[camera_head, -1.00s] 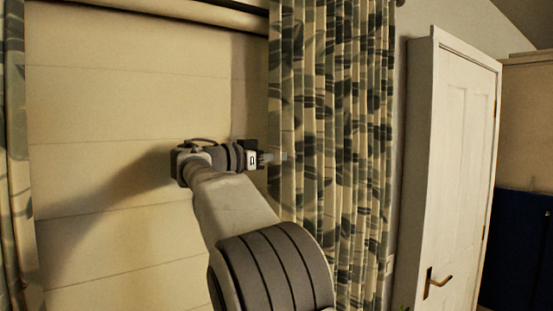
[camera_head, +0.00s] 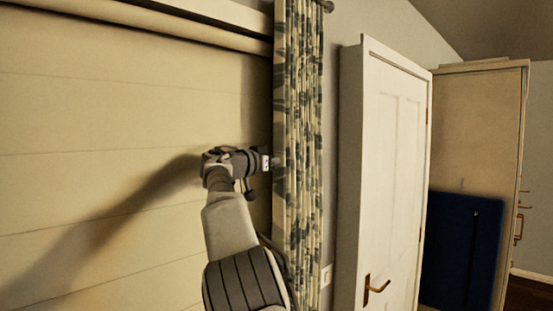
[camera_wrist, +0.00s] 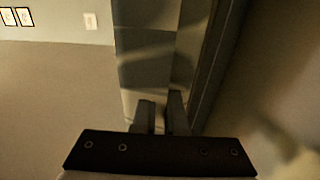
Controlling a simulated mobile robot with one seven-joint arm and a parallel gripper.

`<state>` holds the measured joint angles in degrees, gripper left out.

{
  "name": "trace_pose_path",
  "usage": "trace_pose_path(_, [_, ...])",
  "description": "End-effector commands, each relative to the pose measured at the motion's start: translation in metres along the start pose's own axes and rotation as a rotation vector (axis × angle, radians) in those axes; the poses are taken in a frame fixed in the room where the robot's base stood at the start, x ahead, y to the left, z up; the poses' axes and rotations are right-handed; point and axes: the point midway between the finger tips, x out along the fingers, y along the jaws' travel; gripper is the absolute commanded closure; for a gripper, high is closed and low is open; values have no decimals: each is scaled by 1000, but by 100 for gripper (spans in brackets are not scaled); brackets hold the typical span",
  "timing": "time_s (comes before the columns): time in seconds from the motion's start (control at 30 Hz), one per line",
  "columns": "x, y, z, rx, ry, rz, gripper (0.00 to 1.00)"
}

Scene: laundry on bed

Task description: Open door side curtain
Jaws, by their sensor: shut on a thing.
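The door side curtain (camera_head: 303,120), cream with a grey-green leaf pattern, hangs in a narrow, gathered bundle at the right side of the window, left of the door. My gripper (camera_head: 277,161) is at the curtain's left edge in the head view, shut on that edge. In the wrist view the two dark fingers of my gripper (camera_wrist: 161,112) are close together at the lower part of a hanging strip of curtain (camera_wrist: 146,62). The exact pinch between the fingertips is too dark to see clearly.
A pale blind (camera_head: 120,120) covers the window to the left. A white door (camera_head: 390,190) with a brass handle (camera_head: 376,289) stands right of the curtain. Farther right is a wooden wardrobe (camera_head: 480,120) with a dark blue panel (camera_head: 460,250) before it.

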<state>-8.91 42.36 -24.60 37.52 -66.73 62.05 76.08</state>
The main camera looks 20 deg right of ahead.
Motion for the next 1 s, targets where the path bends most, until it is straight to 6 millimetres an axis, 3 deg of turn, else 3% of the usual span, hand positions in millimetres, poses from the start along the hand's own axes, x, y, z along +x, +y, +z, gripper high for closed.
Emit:
trace_pose_path(0.67, [11, 0, 1, 0, -2, 0, 100])
trace_pose_path(0.7, [11, 0, 1, 0, -2, 0, 83])
trace_pose_path(0.83, [11, 0, 1, 0, -1, 0, 60])
trace_pose_path(1.0, [11, 0, 1, 0, -1, 0, 60])
